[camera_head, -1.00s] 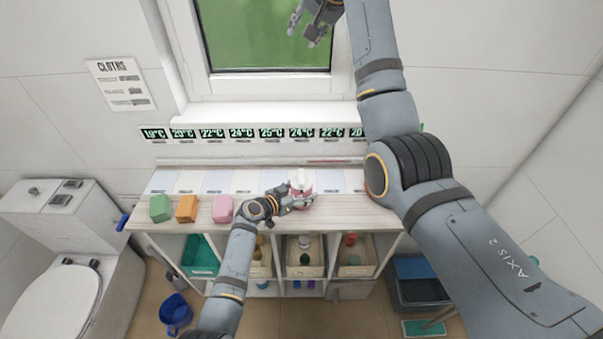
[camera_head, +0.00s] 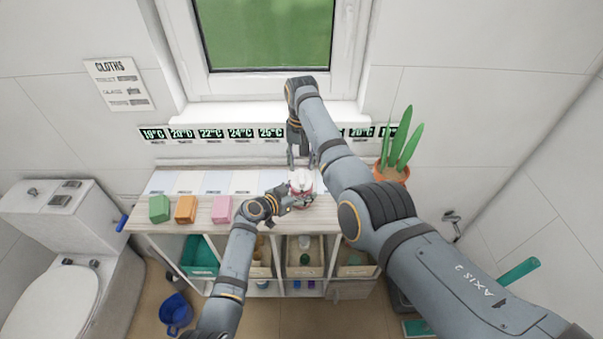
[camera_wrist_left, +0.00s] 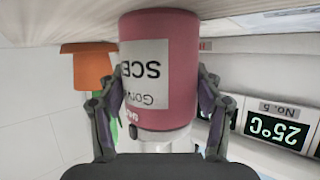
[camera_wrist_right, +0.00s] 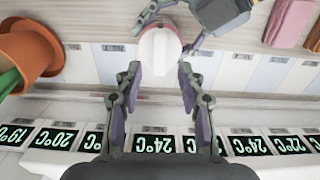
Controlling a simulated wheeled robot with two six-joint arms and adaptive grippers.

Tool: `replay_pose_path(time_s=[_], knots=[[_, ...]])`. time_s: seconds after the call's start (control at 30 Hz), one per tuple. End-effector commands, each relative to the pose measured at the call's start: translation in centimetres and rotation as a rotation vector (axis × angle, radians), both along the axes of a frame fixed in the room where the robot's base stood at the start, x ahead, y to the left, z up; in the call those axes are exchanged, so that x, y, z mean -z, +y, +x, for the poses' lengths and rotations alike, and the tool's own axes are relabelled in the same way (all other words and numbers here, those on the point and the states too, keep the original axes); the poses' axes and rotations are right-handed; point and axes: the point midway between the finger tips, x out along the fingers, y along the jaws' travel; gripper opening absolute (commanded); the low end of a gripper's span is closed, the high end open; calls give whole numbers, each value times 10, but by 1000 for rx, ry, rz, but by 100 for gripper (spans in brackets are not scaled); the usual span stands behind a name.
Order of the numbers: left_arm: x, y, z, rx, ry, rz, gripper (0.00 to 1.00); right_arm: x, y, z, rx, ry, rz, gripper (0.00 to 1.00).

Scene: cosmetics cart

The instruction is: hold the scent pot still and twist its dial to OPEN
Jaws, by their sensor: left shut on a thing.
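The scent pot (camera_head: 302,184) stands on the shelf top, a pink cylinder with a white dial on top. In the left wrist view the pot (camera_wrist_left: 186,75) shows its label, upside down. My left gripper (camera_head: 296,196) is shut around the pot's sides, one finger on each side. My right gripper (camera_head: 300,160) is open and empty, pointing down just behind and above the pot. In the right wrist view the white dial (camera_wrist_right: 160,50) lies beyond and between the open fingers (camera_wrist_right: 158,85), apart from them. The dial's setting cannot be read.
Green, orange and pink blocks (camera_head: 186,209) stand left of the pot. A potted plant (camera_head: 392,172) stands to the right, near my right arm. A row of temperature displays (camera_head: 212,133) lines the wall behind, below the window (camera_head: 265,35). Bins fill the shelves below.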

Motion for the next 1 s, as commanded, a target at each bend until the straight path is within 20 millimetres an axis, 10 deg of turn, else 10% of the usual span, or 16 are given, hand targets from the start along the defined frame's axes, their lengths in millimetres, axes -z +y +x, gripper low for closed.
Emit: replay_pose_path(time_s=[0.23, 0.6, 1.0], knots=[[-1, 0, 0, -1, -1, 0, 19, 41, 0, 0, 1, 1, -1, 40], [-1, 0, 0, -1, -1, 0, 19, 50, 0, 1, 2, -3, 0, 40], [-1, 0, 0, -1, -2, -1, 19, 50, 0, 1, 2, -2, 0, 0]])
